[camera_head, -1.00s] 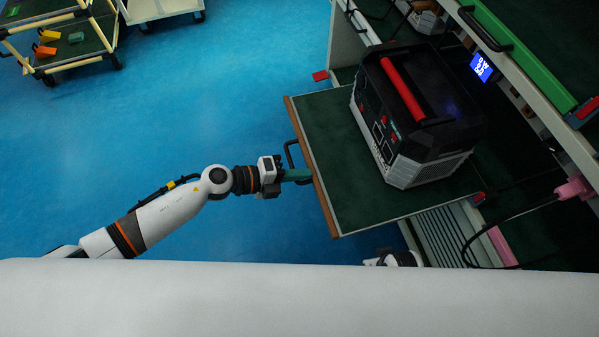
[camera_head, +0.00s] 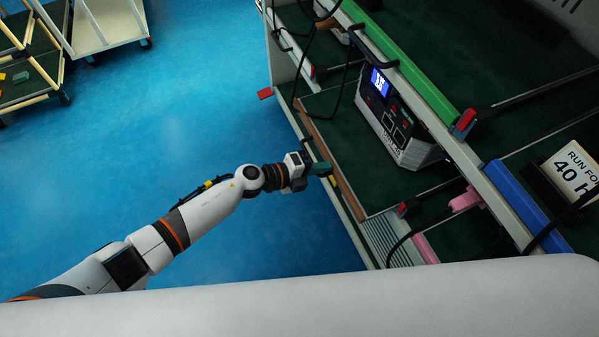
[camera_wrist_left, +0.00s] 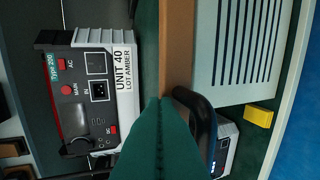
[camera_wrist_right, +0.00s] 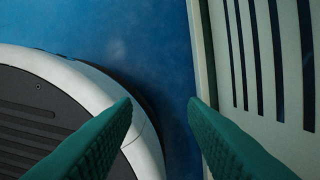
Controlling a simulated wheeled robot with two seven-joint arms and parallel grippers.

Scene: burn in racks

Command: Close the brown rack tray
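The brown-edged tray (camera_head: 347,192) has a dark green top and sits mostly inside the rack, its brown front a little out past the rack's frame. A black-and-grey power unit (camera_head: 400,135) stands on it under the green beam; the left wrist view shows its "UNIT 40" label (camera_wrist_left: 123,72). My left gripper (camera_head: 322,169) is at the brown front. In the left wrist view its green fingers (camera_wrist_left: 163,104) are together, tips against the brown strip (camera_wrist_left: 177,45), beside the black handle (camera_wrist_left: 208,120). My right gripper (camera_wrist_right: 162,102) is open and empty beside a slotted panel.
A green beam (camera_head: 400,65) and a blue beam (camera_head: 515,200) front neighbouring rack levels. A pink part (camera_head: 465,199) and black cables hang near the tray's right end. Trolleys (camera_head: 105,25) stand far left. The blue floor between is clear.

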